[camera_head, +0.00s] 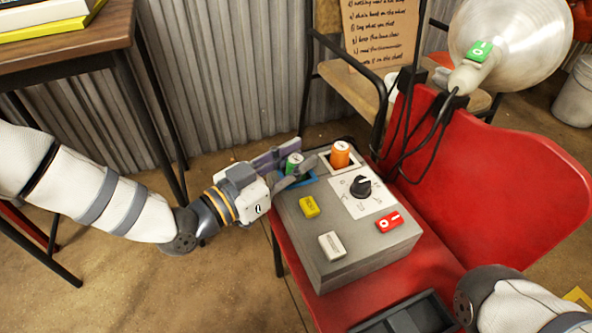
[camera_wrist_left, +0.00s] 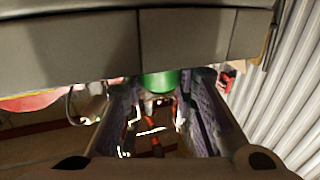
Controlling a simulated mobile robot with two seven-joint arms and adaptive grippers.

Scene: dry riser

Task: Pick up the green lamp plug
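The green lamp plug (camera_head: 292,162) stands upright in a blue-framed socket (camera_head: 309,178) at the back left corner of a grey box (camera_head: 345,246). My left gripper (camera_head: 287,167) comes in from the left, with its fingers on either side of the plug. In the left wrist view the green plug (camera_wrist_left: 160,82) shows between the two fingers, which are apart with gaps beside it. The fingers partly hide the socket.
An orange plug (camera_head: 340,154) stands close to the right of the green one. The box also bears a dial (camera_head: 360,186) and yellow, white and red switches. The red chair (camera_head: 500,190) carries the box. A lamp (camera_head: 512,45) and dark cords hang at its back.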

